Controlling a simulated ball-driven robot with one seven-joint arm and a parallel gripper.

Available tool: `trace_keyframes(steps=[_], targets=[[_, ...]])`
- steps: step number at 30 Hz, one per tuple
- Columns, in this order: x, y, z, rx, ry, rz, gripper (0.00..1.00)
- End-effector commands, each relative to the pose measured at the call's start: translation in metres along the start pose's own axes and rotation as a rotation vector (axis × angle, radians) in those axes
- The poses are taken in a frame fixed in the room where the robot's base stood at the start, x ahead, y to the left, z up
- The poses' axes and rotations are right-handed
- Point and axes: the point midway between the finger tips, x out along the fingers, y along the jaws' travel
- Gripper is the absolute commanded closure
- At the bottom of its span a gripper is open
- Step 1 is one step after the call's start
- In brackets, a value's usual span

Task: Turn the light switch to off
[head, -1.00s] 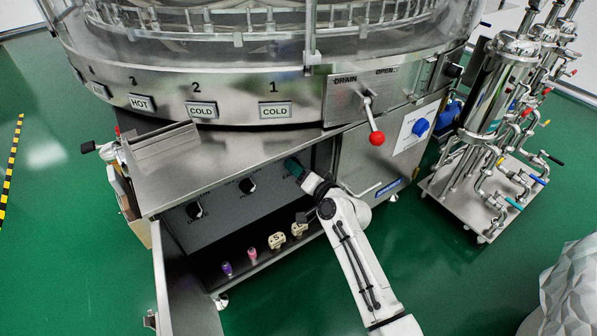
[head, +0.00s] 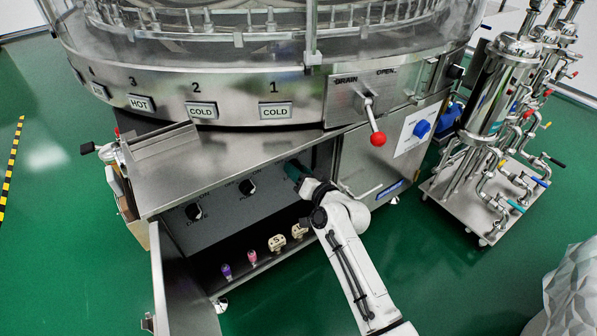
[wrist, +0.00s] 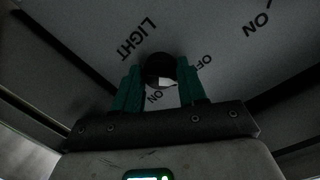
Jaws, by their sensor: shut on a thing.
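The light switch is a round black knob (wrist: 160,70) with a white mark, seen in the wrist view on a grey panel. "LIGHT" is printed to its upper left, "OFF" to its right and "ON" just below it. The green fingers of my gripper (wrist: 160,84) are on both sides of the knob and shut on it. In the head view my gripper (head: 294,170) reaches under the steel ledge to the right end of the panel, and the light switch is hidden behind it there.
Two other black knobs (head: 247,187) (head: 194,211) are on the same panel (head: 220,206) to the left. Small items (head: 277,242) stand on the shelf below. An open cabinet door (head: 180,285) is at the left. A red-tipped drain lever (head: 377,139) sticks out above right.

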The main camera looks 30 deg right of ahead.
Motion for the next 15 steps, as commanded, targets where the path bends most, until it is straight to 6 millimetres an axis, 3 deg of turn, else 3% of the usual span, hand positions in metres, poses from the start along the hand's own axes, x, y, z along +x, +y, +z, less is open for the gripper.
trace_keyframes(steps=[2,3,10,15], targets=[[-0.0007,0.0017,0.0025,-0.001,-0.005,0.003,0.89],[-0.0007,0.0017,0.0025,-0.001,-0.005,0.003,0.57],[-0.0004,0.001,0.0012,0.0,-0.002,0.002,0.35],[-0.0002,0.0006,0.0006,0.0,-0.001,0.001,0.34]])
